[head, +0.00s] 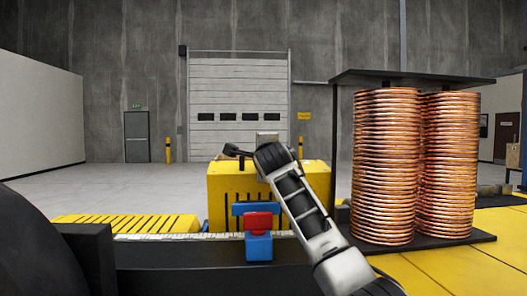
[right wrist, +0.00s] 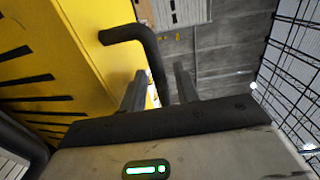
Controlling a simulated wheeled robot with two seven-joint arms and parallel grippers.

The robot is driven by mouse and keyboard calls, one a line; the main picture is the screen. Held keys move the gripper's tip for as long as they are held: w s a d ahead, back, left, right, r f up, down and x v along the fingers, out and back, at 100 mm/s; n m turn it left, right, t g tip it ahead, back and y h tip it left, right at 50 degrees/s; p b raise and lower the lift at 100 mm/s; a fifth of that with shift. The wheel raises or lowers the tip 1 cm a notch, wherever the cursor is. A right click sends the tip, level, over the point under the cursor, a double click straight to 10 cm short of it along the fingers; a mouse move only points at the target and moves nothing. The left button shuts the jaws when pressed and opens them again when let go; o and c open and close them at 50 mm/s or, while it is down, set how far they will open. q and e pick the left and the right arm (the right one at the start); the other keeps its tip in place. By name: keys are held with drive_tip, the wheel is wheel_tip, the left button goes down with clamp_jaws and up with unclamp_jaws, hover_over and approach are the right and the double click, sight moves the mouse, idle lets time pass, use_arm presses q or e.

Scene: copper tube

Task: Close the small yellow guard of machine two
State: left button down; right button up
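The small yellow guard (head: 225,205) is a box with black slots, standing past the blue and red parts in the head view. Its yellow face also fills the left of the right wrist view (right wrist: 70,60). A black bent handle (right wrist: 130,32) stands out from it. My right gripper (head: 240,152) is at the guard's top edge, its arm coming from the lower right. In the right wrist view its two fingers (right wrist: 160,70) are apart, with the handle's bar between them and a gap showing beside it. My left gripper is not in view.
Two copper tube coil stacks (head: 388,170) stand in a black rack (head: 336,150) right of my right arm. A red block (head: 258,220) and a blue block (head: 258,248) stand before the guard. A low slotted yellow cover (head: 125,223) lies left; open floor lies beyond.

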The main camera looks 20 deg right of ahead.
clamp_jaws()
drive_tip(key=shift+w+d+r, duration=0.1)
drive_tip(key=shift+w+d, duration=0.05)
drive_tip(key=shift+w, duration=0.1)
drive_tip(key=shift+x, duration=1.75)
unclamp_jaws()
